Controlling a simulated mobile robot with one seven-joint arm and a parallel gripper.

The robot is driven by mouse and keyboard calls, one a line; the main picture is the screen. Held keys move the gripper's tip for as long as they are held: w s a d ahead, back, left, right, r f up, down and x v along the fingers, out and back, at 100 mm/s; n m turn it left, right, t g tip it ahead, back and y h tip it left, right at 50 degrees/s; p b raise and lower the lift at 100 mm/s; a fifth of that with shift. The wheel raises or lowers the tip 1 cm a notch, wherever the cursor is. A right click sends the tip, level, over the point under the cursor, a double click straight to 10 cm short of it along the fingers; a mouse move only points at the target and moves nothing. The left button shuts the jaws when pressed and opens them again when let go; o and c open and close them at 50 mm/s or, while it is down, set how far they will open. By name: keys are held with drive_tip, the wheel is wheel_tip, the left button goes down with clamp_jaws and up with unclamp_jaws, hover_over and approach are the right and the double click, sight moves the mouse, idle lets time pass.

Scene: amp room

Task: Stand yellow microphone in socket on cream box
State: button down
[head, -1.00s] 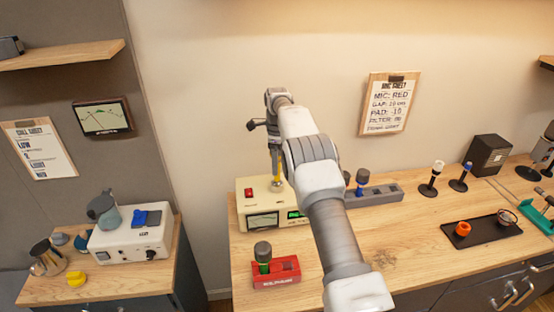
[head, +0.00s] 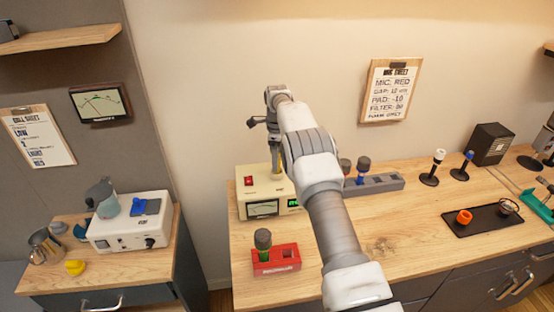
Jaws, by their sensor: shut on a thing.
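The cream box (head: 259,189) stands on the wooden counter left of centre, with a red switch, a meter and a green display on its front. My gripper (head: 276,156) is above the box's top, pointing down, shut on the yellow microphone (head: 277,171). Only a short yellow-tan part of the microphone shows below the jaws. It looks upright, with its lower end at the box's top. I cannot tell whether it is inside the socket, which is hidden. My arm covers the box's right side.
A red box (head: 276,260) with a green microphone (head: 263,243) stands in front. A grey rack (head: 381,185) with red and blue microphones is behind my arm. A black tray (head: 482,221) and standing microphones (head: 434,168) are to the right. The counter between is clear.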

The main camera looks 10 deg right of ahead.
drive_tip(key=shift+c, duration=0.6)
unclamp_jaws()
wheel_tip(320, 180, up, 12)
drive_tip(key=shift+r+p, duration=0.1)
drive_tip(key=shift+p, duration=1)
